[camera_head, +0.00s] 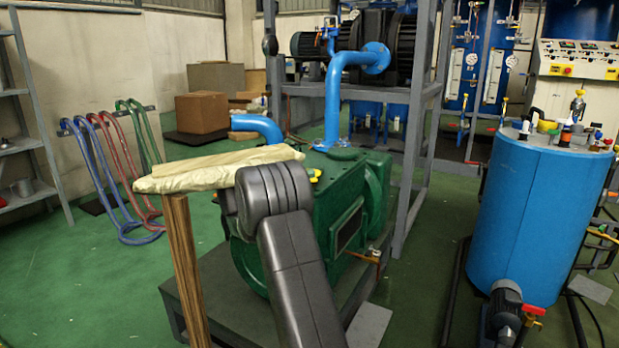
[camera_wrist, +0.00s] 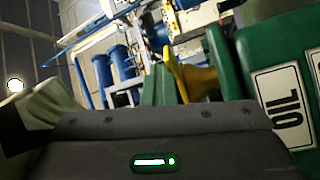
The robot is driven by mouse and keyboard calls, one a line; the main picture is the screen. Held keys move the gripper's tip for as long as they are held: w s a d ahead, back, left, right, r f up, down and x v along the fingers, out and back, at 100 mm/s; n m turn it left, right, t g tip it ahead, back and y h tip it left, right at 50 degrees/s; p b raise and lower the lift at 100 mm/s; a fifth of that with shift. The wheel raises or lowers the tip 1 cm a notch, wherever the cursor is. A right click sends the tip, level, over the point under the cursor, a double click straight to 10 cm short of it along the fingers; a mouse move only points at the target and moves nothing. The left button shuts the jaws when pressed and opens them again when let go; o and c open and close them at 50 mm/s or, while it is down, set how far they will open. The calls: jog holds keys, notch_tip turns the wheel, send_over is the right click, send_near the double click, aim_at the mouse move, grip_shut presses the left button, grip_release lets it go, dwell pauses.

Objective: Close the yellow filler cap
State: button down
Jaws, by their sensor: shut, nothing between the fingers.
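The yellow filler cap (camera_wrist: 176,74) shows in the wrist view as a thin yellow piece standing steeply, tilted beside a brass-coloured neck (camera_wrist: 200,80) between green machine parts. In the head view only a small bit of yellow (camera_head: 315,175) shows on top of the green pump (camera_head: 338,220), just behind my arm. My gripper (camera_wrist: 160,120) shows in the wrist view as a dark housing across the bottom, with the cap beyond its edge. Its fingertips are hidden; the jaws are shut and empty. In the head view my arm hides the gripper.
A wooden post (camera_head: 186,262) with a cloth-covered top (camera_head: 218,170) stands left of my arm. A blue pipe (camera_head: 333,105) rises behind the pump beside a grey frame (camera_head: 415,150). A blue tank (camera_head: 538,210) stands at right. A white OIL label (camera_wrist: 287,108) faces the wrist camera.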

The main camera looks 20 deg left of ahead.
jog(key=shift+s+f, duration=0.1)
jog(key=shift+f, duration=0.4)
jog(key=shift+d, duration=0.1)
notch_tip(320, 180, up, 5)
jog(key=p, duration=0.2)
jog(key=s+a+f+p, duration=0.2)
jog(key=s+a+f, duration=0.1)
jog(key=a, duration=0.5)
jog(key=shift+s+a+f, duration=0.25)
jog(key=shift+s+a, duration=0.1)
jog(key=shift+s, duration=0.15)
